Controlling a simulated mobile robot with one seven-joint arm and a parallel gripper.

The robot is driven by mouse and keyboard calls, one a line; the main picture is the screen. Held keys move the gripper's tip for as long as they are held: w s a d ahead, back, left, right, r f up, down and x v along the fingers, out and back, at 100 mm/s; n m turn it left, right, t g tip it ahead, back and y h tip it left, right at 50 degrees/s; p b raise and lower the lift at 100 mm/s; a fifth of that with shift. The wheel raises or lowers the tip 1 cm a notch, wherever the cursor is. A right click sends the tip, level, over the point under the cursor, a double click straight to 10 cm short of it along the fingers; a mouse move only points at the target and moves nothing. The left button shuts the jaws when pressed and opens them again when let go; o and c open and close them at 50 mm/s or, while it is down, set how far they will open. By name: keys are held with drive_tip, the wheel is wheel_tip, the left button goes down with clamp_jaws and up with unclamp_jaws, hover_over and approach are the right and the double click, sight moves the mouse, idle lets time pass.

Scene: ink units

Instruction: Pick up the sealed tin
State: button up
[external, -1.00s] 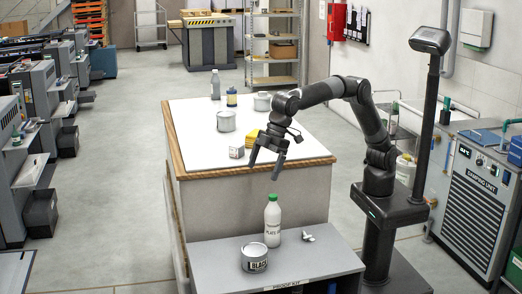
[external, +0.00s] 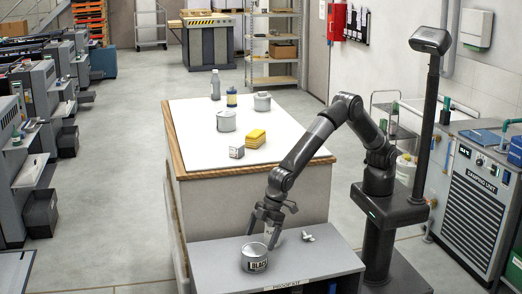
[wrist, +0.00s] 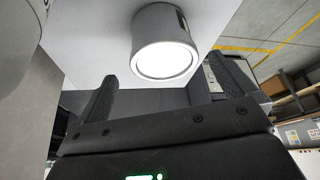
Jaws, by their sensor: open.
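A grey tin (external: 254,259) with a pale lid and a label reading "BLACK" stands upright on the low grey table in front. It also shows in the wrist view (wrist: 165,45), with its bright round lid towards me. My gripper (external: 260,238) is open and points down just above and behind the tin, its fingers apart. In the wrist view my gripper (wrist: 150,90) shows two spread fingers with nothing between them, and the tin lies beyond the fingertips.
A small metal piece (external: 308,237) lies to the right on the low table (external: 325,262). The higher white table behind holds other tins (external: 226,121), bottles, a yellow stack (external: 255,136) and a small box.

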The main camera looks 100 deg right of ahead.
sight(254, 256)
drive_tip(key=x, duration=0.8)
drive_tip(key=shift+a, duration=0.2)
drive_tip(key=shift+s, duration=0.1)
drive_tip(key=c, duration=1.2)
